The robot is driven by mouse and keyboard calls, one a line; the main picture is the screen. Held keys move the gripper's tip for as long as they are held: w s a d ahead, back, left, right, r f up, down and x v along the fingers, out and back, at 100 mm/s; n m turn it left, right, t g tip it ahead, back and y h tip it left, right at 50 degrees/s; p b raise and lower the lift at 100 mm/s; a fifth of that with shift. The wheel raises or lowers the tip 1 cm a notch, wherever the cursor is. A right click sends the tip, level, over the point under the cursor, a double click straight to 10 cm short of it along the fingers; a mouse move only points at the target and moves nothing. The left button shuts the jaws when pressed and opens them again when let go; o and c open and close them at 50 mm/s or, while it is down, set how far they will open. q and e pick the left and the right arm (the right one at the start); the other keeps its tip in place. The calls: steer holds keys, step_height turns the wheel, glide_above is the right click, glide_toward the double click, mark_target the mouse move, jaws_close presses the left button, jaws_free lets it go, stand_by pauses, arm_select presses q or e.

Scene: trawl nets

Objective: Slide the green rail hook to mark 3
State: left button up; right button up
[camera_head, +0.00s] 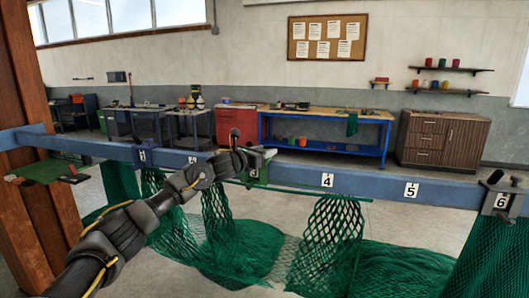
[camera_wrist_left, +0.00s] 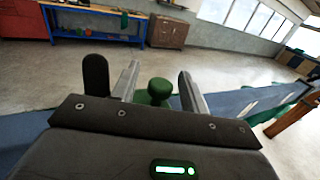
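The green rail hook (camera_head: 257,168) sits on the blue rail (camera_head: 300,175), between mark 2 (camera_head: 192,160) and mark 4 (camera_head: 327,181). Mark 3 cannot be read; the hook and my gripper cover that stretch of rail. My left gripper (camera_head: 242,155) is at the hook's top. My left gripper is open there. My right gripper is not in view.
A grey hook (camera_head: 499,194) stands at the rail's right end by mark 6, and a dark blue one (camera_head: 143,154) at the left. Green netting (camera_head: 335,240) hangs below the rail. A wooden post (camera_head: 30,200) stands at the left. The rail by marks 4 and 5 is clear.

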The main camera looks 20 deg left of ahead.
arm_select(q)
steer(key=shift+s, duration=0.1)
steer(key=shift+s+a, duration=0.1)
steer(key=shift+s, duration=0.15)
steer(key=b+v, duration=0.3)
steer(key=v, duration=0.5)
steer(key=shift+s+a, duration=0.2)
steer(key=shift+s, duration=0.1)
steer(key=shift+s+a+b, duration=0.15)
steer(key=shift+s+b, duration=0.25)
steer(key=shift+s, duration=0.3)
